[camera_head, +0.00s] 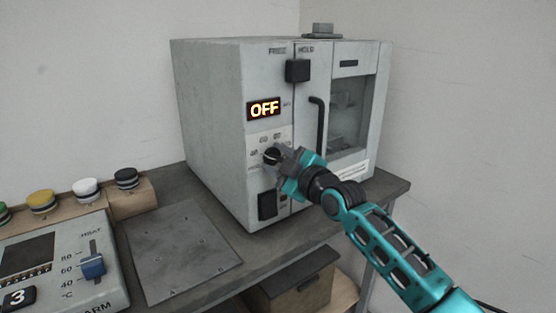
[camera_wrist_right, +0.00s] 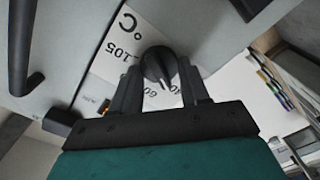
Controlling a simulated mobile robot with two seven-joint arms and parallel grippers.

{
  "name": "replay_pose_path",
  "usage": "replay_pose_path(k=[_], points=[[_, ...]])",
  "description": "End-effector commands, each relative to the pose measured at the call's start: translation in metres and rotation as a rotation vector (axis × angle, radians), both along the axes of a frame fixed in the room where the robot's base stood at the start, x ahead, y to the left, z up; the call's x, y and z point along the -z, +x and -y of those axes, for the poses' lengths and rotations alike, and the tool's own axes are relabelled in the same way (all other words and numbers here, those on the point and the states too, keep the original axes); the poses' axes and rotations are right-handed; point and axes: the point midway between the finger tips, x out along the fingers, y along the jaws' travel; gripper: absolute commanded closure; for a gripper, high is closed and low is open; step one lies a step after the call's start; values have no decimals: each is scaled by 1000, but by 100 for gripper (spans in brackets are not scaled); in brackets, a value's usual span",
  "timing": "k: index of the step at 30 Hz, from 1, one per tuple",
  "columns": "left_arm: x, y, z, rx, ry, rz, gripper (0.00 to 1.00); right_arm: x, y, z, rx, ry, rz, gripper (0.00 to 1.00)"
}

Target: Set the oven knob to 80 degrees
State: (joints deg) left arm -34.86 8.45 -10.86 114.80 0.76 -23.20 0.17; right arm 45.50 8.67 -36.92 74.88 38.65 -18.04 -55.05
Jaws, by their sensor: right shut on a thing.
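The oven (camera_head: 215,120) is a pale grey box on the bench, with a lit display (camera_head: 264,109) that reads OFF. Its black knob (camera_head: 271,155) sits on a pale dial plate below the display. My right gripper (camera_head: 277,159) is at the knob, shut on it. In the right wrist view the knob (camera_wrist_right: 158,66) is between the two dark fingers (camera_wrist_right: 160,88), which hide part of the dial. The figure 105 and °C show on the dial plate (camera_wrist_right: 118,45); the other figures are partly covered. My left gripper is in neither view.
The oven door has a black vertical handle (camera_head: 319,127) right of my gripper. A black square switch (camera_head: 267,205) sits below the knob. A flat metal plate (camera_head: 180,250) and a heater with a blue slider (camera_head: 93,266) lie to the left.

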Motion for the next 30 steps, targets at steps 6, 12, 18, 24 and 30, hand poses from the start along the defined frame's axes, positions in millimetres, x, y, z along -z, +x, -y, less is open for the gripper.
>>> replay_pose_path(k=[6,12,18,24,30], points=[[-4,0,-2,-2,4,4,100,-1,0,1,1,111,-82,85],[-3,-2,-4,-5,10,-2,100,-1,1,1,1,259,-190,85],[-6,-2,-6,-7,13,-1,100,-1,1,2,1,414,-303,85],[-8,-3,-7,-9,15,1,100,-1,1,2,1,568,-414,85],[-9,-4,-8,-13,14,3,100,-1,2,3,1,722,-527,85]])
